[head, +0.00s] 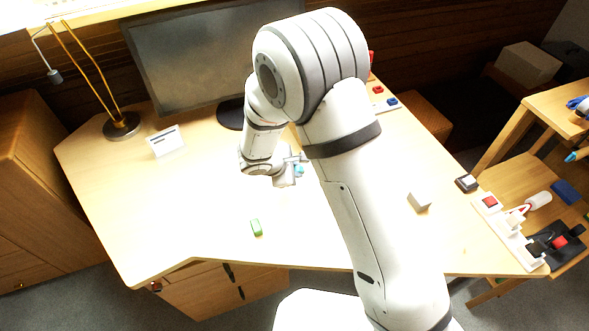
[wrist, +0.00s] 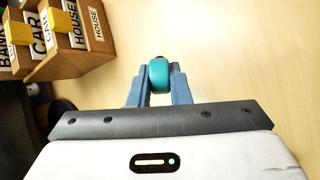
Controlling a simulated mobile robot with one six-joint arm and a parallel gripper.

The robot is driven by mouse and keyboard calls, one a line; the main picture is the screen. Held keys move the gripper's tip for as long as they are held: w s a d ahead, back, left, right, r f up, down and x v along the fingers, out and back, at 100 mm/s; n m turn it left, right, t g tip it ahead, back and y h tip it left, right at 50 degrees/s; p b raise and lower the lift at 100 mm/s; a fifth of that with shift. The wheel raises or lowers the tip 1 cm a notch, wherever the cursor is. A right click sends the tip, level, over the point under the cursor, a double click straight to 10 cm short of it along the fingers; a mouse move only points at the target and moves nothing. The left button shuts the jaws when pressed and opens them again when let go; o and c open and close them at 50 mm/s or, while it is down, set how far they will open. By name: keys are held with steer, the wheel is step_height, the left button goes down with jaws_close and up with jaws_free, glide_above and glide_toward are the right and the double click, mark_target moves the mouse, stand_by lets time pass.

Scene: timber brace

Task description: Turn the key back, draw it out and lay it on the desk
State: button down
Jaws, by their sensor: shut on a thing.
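A teal piece with a rounded head, which looks like the key (wrist: 159,74), sits between the two blue-grey fingers of my gripper (wrist: 158,88) in the wrist view. A small dark part shows at its far end; the rest of it is hidden. In the head view my gripper (head: 297,170) is over the middle of the desk (head: 210,195), with a bit of teal at its tip. I cannot tell whether the key touches anything below. No lock is clearly visible.
A monitor (head: 200,60), lamp (head: 122,125) and white card (head: 166,142) stand at the back. A green block (head: 256,227) and grey block (head: 419,202) lie nearer. The left front desk is clear.

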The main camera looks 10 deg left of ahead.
steer(key=shift+f+b, duration=2.3)
steer(key=shift+f, duration=0.15)
steer(key=c, duration=1.3)
jaws_free()
steer(key=shift+o, duration=0.2)
steer(key=v, duration=0.7)
steer(key=shift+s+r, duration=0.2)
steer(key=shift+r, duration=0.15)
steer(key=shift+a, duration=0.1)
